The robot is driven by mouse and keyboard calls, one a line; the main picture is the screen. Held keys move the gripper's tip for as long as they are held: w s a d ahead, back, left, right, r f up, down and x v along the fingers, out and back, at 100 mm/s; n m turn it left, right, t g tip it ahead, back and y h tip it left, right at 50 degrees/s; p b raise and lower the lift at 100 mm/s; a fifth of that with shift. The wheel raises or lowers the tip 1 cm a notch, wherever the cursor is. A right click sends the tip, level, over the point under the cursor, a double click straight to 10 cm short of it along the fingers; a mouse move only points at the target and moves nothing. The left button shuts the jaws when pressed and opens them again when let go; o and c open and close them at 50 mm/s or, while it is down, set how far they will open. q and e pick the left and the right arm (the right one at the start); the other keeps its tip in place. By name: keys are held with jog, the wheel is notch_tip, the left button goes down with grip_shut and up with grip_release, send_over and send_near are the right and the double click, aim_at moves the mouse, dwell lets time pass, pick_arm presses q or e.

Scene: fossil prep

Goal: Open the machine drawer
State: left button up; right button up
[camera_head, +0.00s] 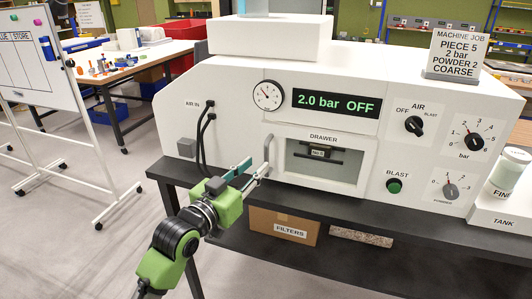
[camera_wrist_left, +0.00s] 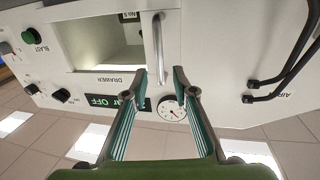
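The white machine's drawer (camera_head: 325,130) has a framed window and seems closed in the head view. Its vertical silver bar handle (camera_head: 267,152) is at the left edge of the drawer front. The handle also shows in the left wrist view (camera_wrist_left: 158,42), where the picture is upside down. My left gripper (camera_head: 259,168) is open, its two teal fingers reaching toward the handle. In the wrist view my left gripper (camera_wrist_left: 161,73) has one fingertip on each side of one end of the handle, with gaps visible. My right gripper is not in view.
The gauge (camera_head: 267,95) and the display (camera_head: 336,103) reading "2.0 bar OFF" are above the drawer. Black hoses (camera_head: 201,140) hang left of the handle. Knobs and a green button are at the right.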

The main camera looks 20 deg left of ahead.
aim_at(265, 157)
pick_arm(q)
jog(key=p+x, duration=0.1)
jog(key=x, duration=0.6)
jog(key=shift+s, duration=0.1)
grip_shut()
